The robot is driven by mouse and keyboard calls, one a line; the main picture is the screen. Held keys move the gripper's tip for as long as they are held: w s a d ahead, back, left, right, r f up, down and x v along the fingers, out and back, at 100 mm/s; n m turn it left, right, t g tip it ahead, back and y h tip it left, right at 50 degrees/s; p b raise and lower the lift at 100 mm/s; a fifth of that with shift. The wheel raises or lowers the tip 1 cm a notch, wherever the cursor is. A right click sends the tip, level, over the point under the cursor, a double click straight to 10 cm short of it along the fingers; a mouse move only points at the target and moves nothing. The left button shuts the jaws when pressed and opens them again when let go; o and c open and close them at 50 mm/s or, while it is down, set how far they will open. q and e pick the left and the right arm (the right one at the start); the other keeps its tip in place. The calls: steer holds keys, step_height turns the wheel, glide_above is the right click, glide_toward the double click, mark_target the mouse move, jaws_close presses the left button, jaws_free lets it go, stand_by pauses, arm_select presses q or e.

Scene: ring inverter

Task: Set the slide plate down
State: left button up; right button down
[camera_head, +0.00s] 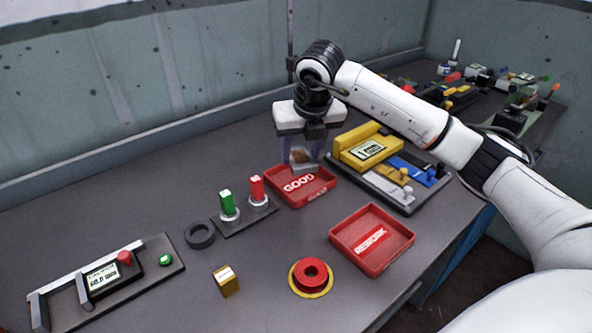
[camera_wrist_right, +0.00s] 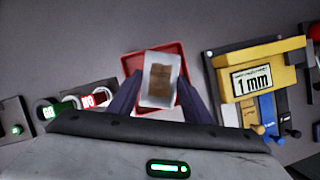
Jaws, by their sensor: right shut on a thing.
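My right gripper (camera_head: 302,152) is above the red GOOD tray (camera_head: 312,190) in the head view. It is shut on the slide plate (camera_head: 303,160), a small pale, see-through plate with a brown patch. In the right wrist view the plate (camera_wrist_right: 148,92) sits between the two dark fingers (camera_wrist_right: 155,100), and the red tray (camera_wrist_right: 178,52) shows behind it. The plate appears held over the tray's far part; whether it touches the tray, I cannot tell. My left gripper is not in view.
A yellow 1 mm device (camera_head: 362,150) with levers stands right of the GOOD tray. The red REWORK tray (camera_head: 394,257) is in front, apparently empty. Green (camera_head: 227,203) and red (camera_head: 257,188) posts stand left.

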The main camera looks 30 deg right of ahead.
step_height(320, 180, down, 6)
steer(key=c, duration=0.9)
jaws_free()
steer(key=v, duration=1.2)
steer(key=shift+b, duration=0.3)
